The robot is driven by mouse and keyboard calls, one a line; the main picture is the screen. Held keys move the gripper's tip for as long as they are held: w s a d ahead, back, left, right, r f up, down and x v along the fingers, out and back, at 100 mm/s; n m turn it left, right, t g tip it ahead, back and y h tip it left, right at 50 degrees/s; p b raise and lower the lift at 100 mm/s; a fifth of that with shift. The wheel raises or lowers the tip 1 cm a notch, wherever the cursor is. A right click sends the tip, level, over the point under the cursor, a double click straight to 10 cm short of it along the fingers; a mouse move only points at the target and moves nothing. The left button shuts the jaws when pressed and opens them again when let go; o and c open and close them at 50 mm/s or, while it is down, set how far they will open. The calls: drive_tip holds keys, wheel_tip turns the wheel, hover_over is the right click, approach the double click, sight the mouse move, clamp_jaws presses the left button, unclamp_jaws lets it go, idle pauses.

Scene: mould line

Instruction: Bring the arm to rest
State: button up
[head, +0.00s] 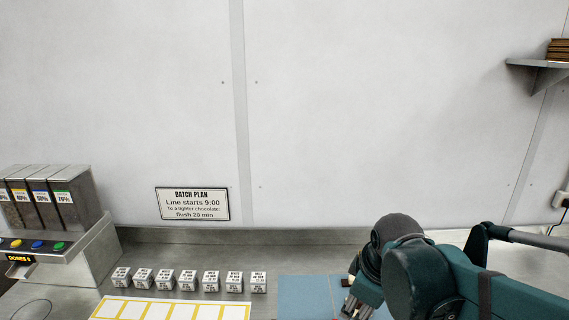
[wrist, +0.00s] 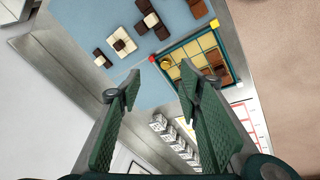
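My arm (head: 415,270) is bent over the right part of the steel counter in the head view. My gripper (wrist: 160,82) shows in the wrist view with its two green-padded fingers spread apart and nothing between them. It hangs above the counter, apart from the things below. In the head view the gripper (head: 357,308) is at the bottom edge, partly cut off, and its fingertips are hidden there.
A blue mat (head: 300,290) bears brown and cream chocolate pieces (wrist: 122,45) and a framed grid mould (wrist: 174,56). Several labelled white cubes (head: 188,280) stand in a row behind a yellow-lined board (head: 170,308). A dispenser (head: 50,205) stands left; a shelf (head: 540,64) hangs upper right.

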drive_tip(key=s+d+r+m+t, duration=0.1)
drive_tip(key=s+d+m+t, duration=0.2)
drive_tip(key=s+m, duration=0.5)
drive_tip(key=m, duration=0.3)
drive_tip(key=shift+d+r+b, duration=0.3)
drive_tip(key=shift+d+b, duration=0.05)
drive_tip(key=shift+b, duration=0.05)
idle(0.9)
